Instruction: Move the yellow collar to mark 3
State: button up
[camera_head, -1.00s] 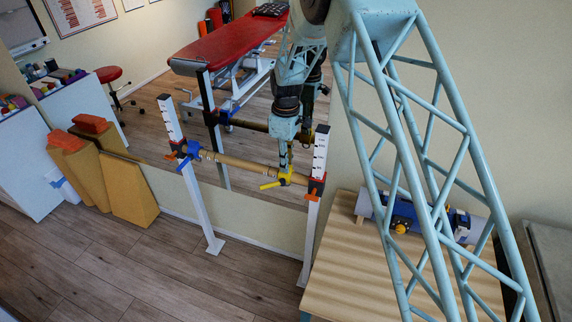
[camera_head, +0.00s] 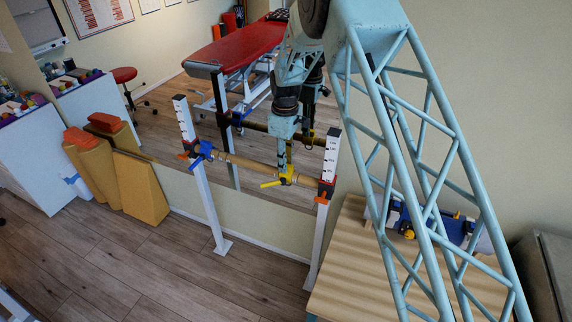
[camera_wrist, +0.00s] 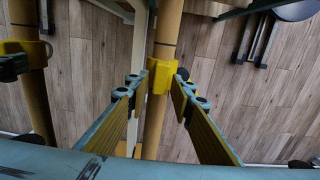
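The yellow collar (camera_head: 287,174) sits around a tan horizontal bar (camera_head: 246,162), nearer its right end, with its yellow handle pointing left. My gripper (camera_head: 285,160) reaches down to it from above. In the wrist view the two fingers (camera_wrist: 160,84) lie on either side of the collar (camera_wrist: 160,76), with their tips against it. A thin dark ring shows on the bar (camera_wrist: 168,28) just beyond the collar. A blue collar (camera_head: 203,152) is at the bar's left end. I cannot read any mark numbers on the bar.
White posts with dark marks, left (camera_head: 205,190) and right (camera_head: 323,215), carry the bar. A wooden table (camera_head: 350,270) stands at the right. Orange-tan wedges (camera_head: 92,170) lean at the left. The floor in front is clear.

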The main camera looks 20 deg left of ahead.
jog(key=shift+o, duration=0.4)
jog(key=shift+d, duration=0.15)
jog(key=shift+r, duration=0.15)
notch_tip(320, 180, up, 12)
jog(key=shift+f, duration=0.2)
dwell(0.3)
dwell(0.4)
